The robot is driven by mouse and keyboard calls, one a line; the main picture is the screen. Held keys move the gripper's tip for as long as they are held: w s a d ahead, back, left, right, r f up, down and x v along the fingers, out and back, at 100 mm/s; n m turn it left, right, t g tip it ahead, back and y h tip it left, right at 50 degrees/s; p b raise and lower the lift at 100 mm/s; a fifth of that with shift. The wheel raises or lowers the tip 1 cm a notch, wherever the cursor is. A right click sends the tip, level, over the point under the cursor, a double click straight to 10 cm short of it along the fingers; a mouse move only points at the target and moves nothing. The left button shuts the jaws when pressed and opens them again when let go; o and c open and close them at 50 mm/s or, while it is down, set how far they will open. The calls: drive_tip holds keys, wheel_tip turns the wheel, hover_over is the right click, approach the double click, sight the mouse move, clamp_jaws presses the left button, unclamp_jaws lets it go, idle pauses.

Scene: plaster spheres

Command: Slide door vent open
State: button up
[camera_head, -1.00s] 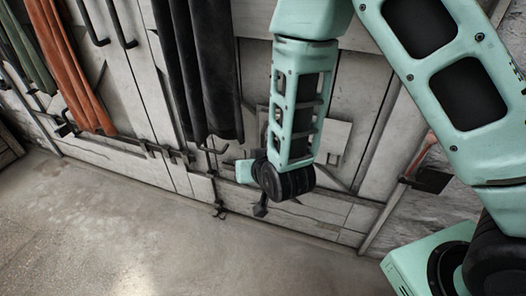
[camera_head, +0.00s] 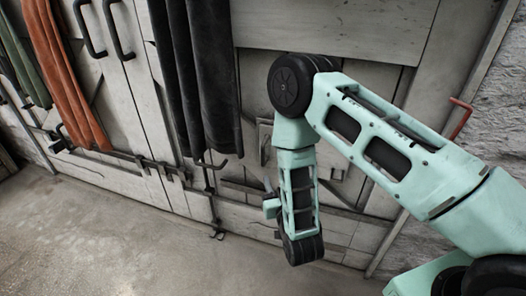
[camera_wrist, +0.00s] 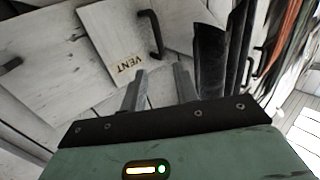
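The vent panel (camera_wrist: 112,38) is a pale board marked "VENT" (camera_wrist: 129,63) in the wrist view, with a black bar handle (camera_wrist: 155,34) on its right part. My gripper (camera_wrist: 160,82) is open, its two grey fingers apart with nothing between them. The fingertips point toward the panel, below the handle in the picture and apart from it. In the head view my gripper (camera_head: 270,193) is in front of the pale door, partly hidden by my wrist. My arm covers much of the vent area there.
Dark cloths (camera_head: 203,75) and an orange cloth (camera_head: 66,75) hang left of my arm. Black door handles (camera_head: 118,30) and a low rail with hooks (camera_head: 125,157) stick out from the wall. A red bar (camera_head: 462,117) is at right. The floor (camera_head: 100,235) is clear.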

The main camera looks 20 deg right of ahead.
sight(264, 153)
drive_tip(key=w, duration=1.3)
drive_tip(key=shift+w+d+r, duration=0.1)
drive_tip(key=shift+w+d, duration=0.2)
drive_tip(key=shift+w, duration=0.1)
clamp_jaws()
drive_tip(key=shift+d, duration=0.1)
